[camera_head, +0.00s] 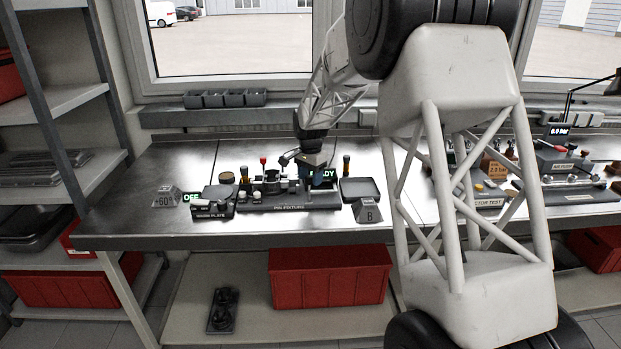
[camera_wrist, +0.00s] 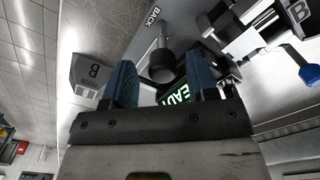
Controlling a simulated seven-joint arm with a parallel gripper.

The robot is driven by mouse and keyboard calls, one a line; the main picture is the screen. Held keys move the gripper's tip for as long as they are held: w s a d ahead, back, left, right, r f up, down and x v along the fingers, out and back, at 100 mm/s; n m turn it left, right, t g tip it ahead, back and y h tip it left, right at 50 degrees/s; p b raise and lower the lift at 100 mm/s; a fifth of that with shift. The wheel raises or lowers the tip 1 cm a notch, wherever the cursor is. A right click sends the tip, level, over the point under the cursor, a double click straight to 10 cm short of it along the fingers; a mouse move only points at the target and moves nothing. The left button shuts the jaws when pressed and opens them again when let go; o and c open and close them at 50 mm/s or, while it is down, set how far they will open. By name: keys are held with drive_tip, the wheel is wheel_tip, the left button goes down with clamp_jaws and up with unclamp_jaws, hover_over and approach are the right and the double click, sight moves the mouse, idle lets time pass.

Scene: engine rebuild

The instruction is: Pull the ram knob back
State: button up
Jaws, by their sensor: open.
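In the head view my gripper (camera_head: 312,164) is over the right part of the pin fixture (camera_head: 290,205) and hides the knob. A lit READY sign (camera_wrist: 180,97) shows partly behind the fingers.
A grey block marked B (camera_head: 369,210) and a dark tray (camera_head: 360,189) stand right of the fixture. A blue-tipped handle (camera_wrist: 309,74) shows in the wrist view.

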drive_tip(key=shift+r, duration=3.65)
drive_tip(key=shift+s+d, duration=0.1)
drive_tip(key=shift+s+r, duration=0.2)
drive_tip(key=s+d+r+n+t, duration=0.15)
drive_tip(key=s+d+r, duration=0.3)
drive_tip(key=s, duration=0.95)
drive_tip(key=s+d+r+n, duration=0.35)
drive_tip(key=s+r, duration=0.25)
drive_tip(key=s, duration=0.8)
drive_tip(key=s+d+f+n, duration=0.2)
drive_tip(key=s+f, duration=0.1)
drive_tip(key=s, duration=1.1)
drive_tip(key=s+d+f+n+t, duration=0.1)
drive_tip(key=s+d+f, duration=0.1)
drive_tip(key=s, duration=1.2)
drive_tip(key=shift+s+d+f+n, duration=0.15)
drive_tip(key=shift+d+f+n, duration=0.2)
drive_tip(key=shift+f, duration=0.25)
